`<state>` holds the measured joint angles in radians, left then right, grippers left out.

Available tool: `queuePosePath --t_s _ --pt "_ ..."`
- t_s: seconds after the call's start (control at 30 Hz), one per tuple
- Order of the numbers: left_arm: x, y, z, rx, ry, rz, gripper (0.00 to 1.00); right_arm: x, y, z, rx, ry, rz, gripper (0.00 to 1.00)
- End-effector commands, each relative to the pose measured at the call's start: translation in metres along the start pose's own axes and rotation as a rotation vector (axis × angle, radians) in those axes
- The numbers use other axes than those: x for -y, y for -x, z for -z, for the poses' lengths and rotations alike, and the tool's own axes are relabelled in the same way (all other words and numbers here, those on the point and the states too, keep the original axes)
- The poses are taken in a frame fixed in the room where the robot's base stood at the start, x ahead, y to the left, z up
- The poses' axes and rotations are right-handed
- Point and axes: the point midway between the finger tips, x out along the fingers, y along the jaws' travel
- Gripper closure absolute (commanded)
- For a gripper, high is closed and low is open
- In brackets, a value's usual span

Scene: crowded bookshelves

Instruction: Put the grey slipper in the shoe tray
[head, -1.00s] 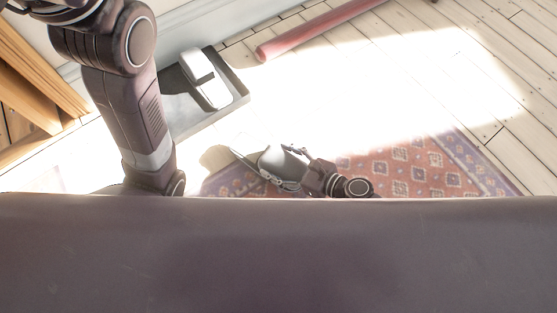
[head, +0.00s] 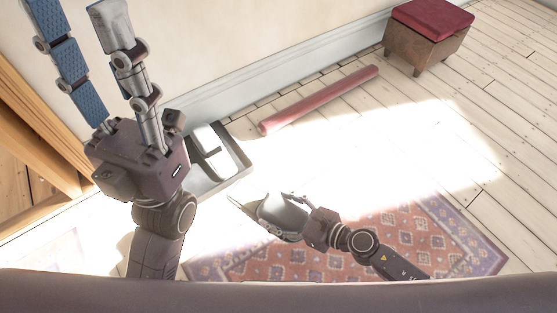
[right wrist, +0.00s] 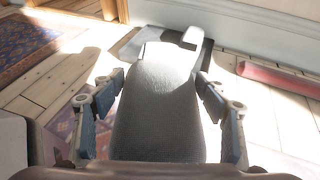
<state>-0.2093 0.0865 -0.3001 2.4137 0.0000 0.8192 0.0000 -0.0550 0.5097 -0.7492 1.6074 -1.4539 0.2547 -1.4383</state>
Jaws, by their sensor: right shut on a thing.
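The grey slipper (head: 283,213) is held in my right gripper (right wrist: 157,86), above the floor and rug in the head view. In the right wrist view the slipper (right wrist: 155,115) fills the space between the two fingers, which are shut on its sides. The shoe tray (head: 238,158), a shallow grey tray, lies on the floor by the wall, up and left of the held slipper. It also shows beyond the slipper in the right wrist view (right wrist: 124,44). My left gripper (head: 80,14) is open and empty at the upper left, its fingers spread and pointing up.
A pale slipper-like shoe (head: 208,147) with a dark band sits in the tray. A red roll (head: 320,99) lies along the wall to its right. A stool with a red cushion (head: 432,18) stands farther right. A patterned rug (head: 400,235) is below; the sunlit floor between is clear.

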Motion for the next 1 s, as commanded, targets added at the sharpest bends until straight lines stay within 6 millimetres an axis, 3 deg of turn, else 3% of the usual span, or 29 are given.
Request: queuePosePath --t_s 0.33,0.57,0.67,0.77,0.9,1.0 --pt "0.0 0.001 0.0 0.006 0.001 0.002 0.6 0.004 0.002 -0.009 0.002 0.005 0.0 0.59" --pt "0.0 0.002 0.0 0.011 0.001 0.004 0.6 0.021 0.009 -0.046 0.005 0.013 0.001 0.59" --pt "0.0 0.002 0.0 0.015 0.002 0.006 0.6 0.036 0.02 -0.081 0.008 0.016 -0.002 0.59" --pt "0.001 0.002 0.0 0.023 0.003 0.008 0.6 0.06 0.045 -0.136 0.01 0.024 -0.014 0.59" --pt "0.001 0.004 0.001 0.032 0.004 0.013 0.6 0.083 0.086 -0.195 0.007 0.029 -0.041 0.59" --pt "0.001 0.005 0.001 0.037 0.005 0.015 0.6 0.093 0.117 -0.226 0.007 0.033 -0.058 0.59"
